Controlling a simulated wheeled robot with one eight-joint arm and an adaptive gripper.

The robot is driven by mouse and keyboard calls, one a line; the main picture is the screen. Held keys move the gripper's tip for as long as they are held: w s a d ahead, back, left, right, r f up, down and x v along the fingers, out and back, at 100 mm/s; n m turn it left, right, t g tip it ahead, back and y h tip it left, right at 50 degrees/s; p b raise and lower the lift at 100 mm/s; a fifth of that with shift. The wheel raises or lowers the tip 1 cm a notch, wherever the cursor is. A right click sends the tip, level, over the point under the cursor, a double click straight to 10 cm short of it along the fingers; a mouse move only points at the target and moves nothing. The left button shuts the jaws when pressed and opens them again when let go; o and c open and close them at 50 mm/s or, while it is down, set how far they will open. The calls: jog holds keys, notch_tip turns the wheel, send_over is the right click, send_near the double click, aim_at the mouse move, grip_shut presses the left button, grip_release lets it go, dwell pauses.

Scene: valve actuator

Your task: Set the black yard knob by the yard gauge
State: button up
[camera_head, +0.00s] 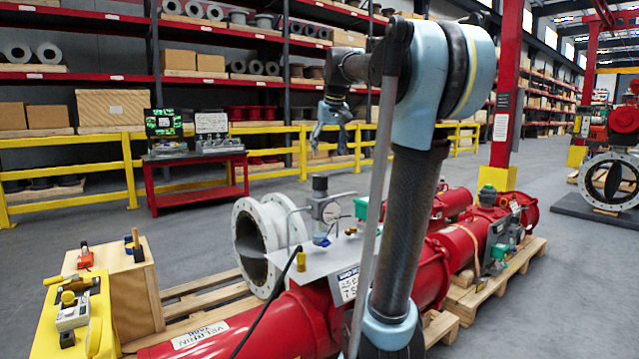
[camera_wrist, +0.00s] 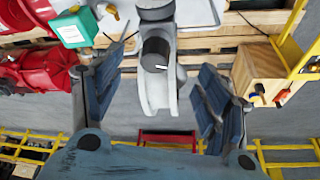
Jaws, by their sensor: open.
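A dark knob (camera_head: 320,184) stands upright on top of a grey regulator body (camera_head: 322,205). A round white-faced gauge (camera_head: 332,213) sits beside and below it, on the plate over the red actuator (camera_head: 300,325). My gripper (camera_head: 331,138) is open and empty, fingers pointing down. In the head view it appears above the knob and apart from it; the depth between them is hard to judge. In the wrist view, a dark round top (camera_wrist: 156,52), seemingly the knob, shows between the spread fingers (camera_wrist: 158,95). The gauge face cannot be made out there.
A white flanged valve (camera_head: 262,240) stands left of the regulator, on wooden pallets. A green box (camera_head: 362,207) lies to its right. A wooden box (camera_head: 136,285) and yellow stand (camera_head: 75,318) are at left. Yellow railing (camera_head: 270,150) and a red bench (camera_head: 195,180) are behind.

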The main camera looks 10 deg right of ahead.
aim_at(321, 176)
jog(key=w+r, duration=0.2)
jog(key=w, duration=0.1)
jog(key=x, duration=1.6)
jog(key=shift+w+a+f, duration=0.3)
jog(key=shift+w, duration=0.05)
jog(key=c, duration=1.1)
